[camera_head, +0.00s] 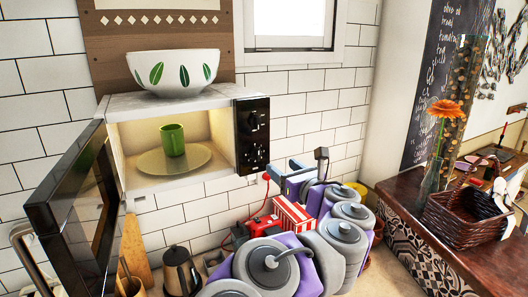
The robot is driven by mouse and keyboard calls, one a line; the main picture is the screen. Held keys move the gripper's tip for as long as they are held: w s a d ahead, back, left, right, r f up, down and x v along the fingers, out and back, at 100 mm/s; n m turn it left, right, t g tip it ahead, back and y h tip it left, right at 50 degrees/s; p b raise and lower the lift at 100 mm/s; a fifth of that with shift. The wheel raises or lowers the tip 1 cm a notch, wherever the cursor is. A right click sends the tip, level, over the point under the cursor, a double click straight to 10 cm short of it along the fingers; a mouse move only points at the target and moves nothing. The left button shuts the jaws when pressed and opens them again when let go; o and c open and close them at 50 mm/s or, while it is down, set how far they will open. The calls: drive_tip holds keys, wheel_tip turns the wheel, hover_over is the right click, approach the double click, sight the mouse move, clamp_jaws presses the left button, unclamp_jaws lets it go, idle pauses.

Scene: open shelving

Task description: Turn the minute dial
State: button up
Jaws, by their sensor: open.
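The microwave (168,188) sits against the tiled wall, its black door (78,215) swung open to the left. Its black control panel (254,160) is on the right of the opening. A round dial shows on the upper part of the panel (251,122), with small controls lower down; the labels are too small to tell which one is the minute dial. My gripper (296,168) is open, to the right of the panel and apart from it in the picture. Nothing shows between its jaws.
A green mug (173,139) stands on the plate (196,157) inside the microwave. A white leaf-patterned bowl (173,72) rests on top. A kettle (180,270) and a red-striped box (292,214) stand below. A wicker basket (458,214) and vase (437,172) are on the right counter.

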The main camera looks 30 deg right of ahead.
approach(259, 151)
drive_tip(key=w+a, duration=0.1)
drive_tip(key=w, duration=0.3)
drive_tip(key=w+d+p, duration=0.1)
drive_tip(key=w, duration=0.3)
drive_tip(key=shift+w+d+f, duration=0.1)
drive_tip(key=shift+w+d, duration=0.05)
drive_tip(key=shift+d, duration=0.15)
drive_tip(key=shift+w+a, duration=0.25)
drive_tip(key=shift+a, duration=0.6)
drive_tip(key=shift+c, duration=0.6)
drive_tip(key=shift+d, duration=0.5)
drive_tip(key=c, duration=0.5)
drive_tip(key=shift+a, duration=0.15)
drive_tip(key=c, duration=0.4)
